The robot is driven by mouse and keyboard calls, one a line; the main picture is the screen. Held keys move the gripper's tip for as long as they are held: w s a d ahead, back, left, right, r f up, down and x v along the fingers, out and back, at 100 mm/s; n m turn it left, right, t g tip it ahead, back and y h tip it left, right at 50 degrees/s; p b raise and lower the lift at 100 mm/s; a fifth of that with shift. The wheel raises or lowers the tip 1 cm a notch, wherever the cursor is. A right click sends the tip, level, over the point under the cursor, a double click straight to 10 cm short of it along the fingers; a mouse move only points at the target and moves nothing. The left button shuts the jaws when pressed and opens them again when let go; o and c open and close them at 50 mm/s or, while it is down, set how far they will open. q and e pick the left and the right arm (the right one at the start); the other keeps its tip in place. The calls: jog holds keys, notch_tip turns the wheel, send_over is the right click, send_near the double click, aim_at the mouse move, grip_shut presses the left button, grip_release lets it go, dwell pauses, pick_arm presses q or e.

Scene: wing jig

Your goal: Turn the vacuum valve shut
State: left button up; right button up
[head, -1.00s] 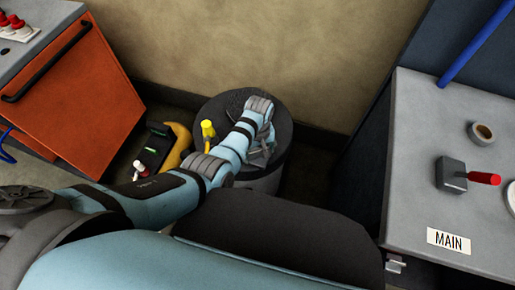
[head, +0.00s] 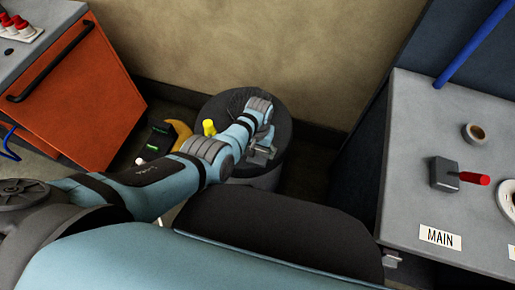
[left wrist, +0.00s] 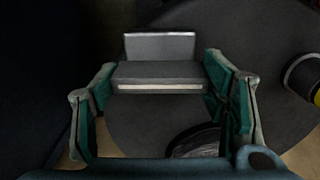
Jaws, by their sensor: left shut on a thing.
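A small grey box with a red-tipped lever (head: 450,175) sits on the grey cabinet top (head: 425,130) at the right in the head view. The lever points right. A "MAIN" label (head: 440,237) lies in front of it; I cannot tell whether this is the vacuum valve. My left gripper (head: 263,150) is over the dark round drum (head: 295,131), far left of the lever. In the left wrist view the left gripper (left wrist: 159,66) is shut on a grey block (left wrist: 160,75) with a pale strip. My right gripper is not in view.
A yellow-topped item (head: 209,127) stands beside my left forearm. An orange cabinet (head: 75,100) with a black handle is at the left. A tape-like ring (head: 477,133) and a blue pipe (head: 473,42) are at the right. A wall closes the back.

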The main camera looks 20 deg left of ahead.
aim_at(259, 149)
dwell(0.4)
pick_arm(q)
jog(key=o, duration=1.1)
jog(key=shift+o, duration=0.2)
notch_tip(259, 149, up, 12)
